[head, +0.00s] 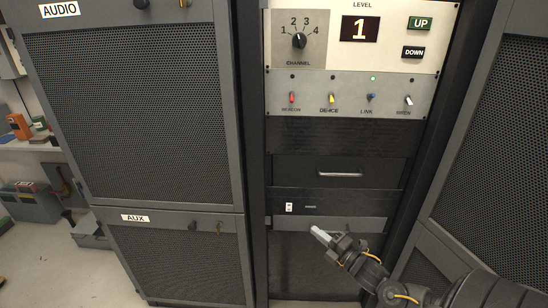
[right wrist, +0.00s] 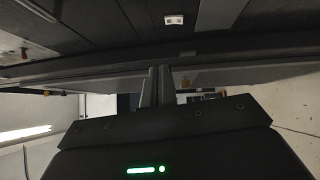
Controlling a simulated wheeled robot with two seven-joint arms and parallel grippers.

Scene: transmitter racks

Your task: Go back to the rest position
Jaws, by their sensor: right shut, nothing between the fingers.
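My right gripper (head: 322,236) is in front of the lower part of the middle rack (head: 316,145), its arm coming in from the lower right. Its fingers are together with nothing between them; they also show in the right wrist view (right wrist: 154,88). It is below the small white rocker switch (head: 289,207) and to its right, and I cannot tell the gap to the rack. My left gripper is not in view.
The rack carries a channel knob (head: 299,40), a level display (head: 360,29) reading 1, UP and DOWN buttons, and several toggles. A drawer handle (head: 340,174) sits lower. AUDIO (head: 130,110) and AUX (head: 180,262) cabinets stand left. Another mesh cabinet (head: 490,135) stands right.

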